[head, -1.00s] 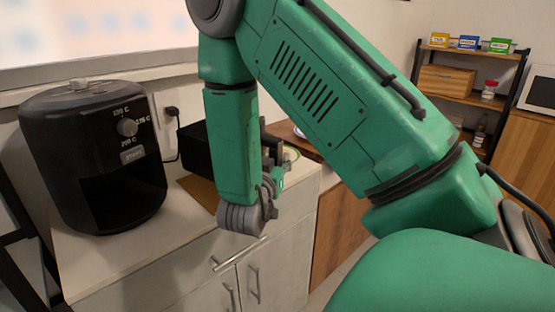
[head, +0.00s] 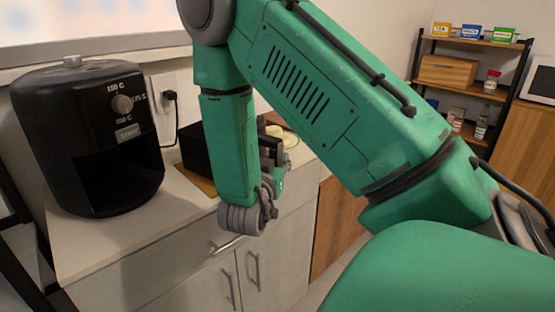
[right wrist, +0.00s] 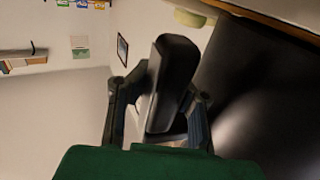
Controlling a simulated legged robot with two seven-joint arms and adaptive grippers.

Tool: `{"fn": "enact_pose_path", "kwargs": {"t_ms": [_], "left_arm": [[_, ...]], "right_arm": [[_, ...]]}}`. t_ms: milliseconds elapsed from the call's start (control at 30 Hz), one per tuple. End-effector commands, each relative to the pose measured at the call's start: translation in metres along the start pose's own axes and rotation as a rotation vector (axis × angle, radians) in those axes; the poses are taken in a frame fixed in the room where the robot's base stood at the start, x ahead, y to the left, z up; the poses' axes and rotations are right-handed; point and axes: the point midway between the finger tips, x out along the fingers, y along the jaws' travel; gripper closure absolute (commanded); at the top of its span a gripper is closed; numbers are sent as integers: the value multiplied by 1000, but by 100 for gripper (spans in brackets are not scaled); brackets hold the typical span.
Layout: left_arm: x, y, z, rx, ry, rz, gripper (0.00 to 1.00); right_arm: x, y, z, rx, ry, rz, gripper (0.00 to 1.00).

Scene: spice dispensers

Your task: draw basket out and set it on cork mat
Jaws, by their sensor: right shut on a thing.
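The black basket (head: 194,149) shows in the head view just left of my right forearm, which hides part of it. It is over the brown cork mat (head: 196,179), whose near edge shows below it; I cannot tell whether they touch. In the right wrist view the basket's dark body (right wrist: 265,95) fills the right side, and its black handle (right wrist: 172,85) is between my right gripper's fingers. My right gripper (head: 272,150) is shut on this handle; its fingers also show in the right wrist view (right wrist: 160,110). My left gripper is not in view.
The black air fryer (head: 88,140) stands at the left of the counter (head: 120,230), with its basket opening empty. A wall socket with a plug (head: 170,97) is behind. A pale green round thing (head: 288,138) lies beyond my gripper. A shelf (head: 470,90) stands far right.

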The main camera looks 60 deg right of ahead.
Motion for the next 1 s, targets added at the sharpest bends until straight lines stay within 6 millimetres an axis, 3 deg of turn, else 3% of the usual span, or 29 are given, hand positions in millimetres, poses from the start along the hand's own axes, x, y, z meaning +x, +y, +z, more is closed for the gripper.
{"fn": "enact_pose_path", "kwargs": {"t_ms": [67,100,167,567,667,1000], "left_arm": [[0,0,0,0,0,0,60],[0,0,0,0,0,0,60],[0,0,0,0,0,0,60],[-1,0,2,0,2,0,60],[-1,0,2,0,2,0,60],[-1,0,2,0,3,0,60]], "right_arm": [[0,0,-2,4,3,0,100],[0,-1,-2,4,3,0,82],[0,-1,-2,4,3,0,62],[-5,-1,0,-2,-2,-1,62],[-18,-1,0,0,-1,-3,62],[-88,-2,1,-1,1,-5,62]]}}
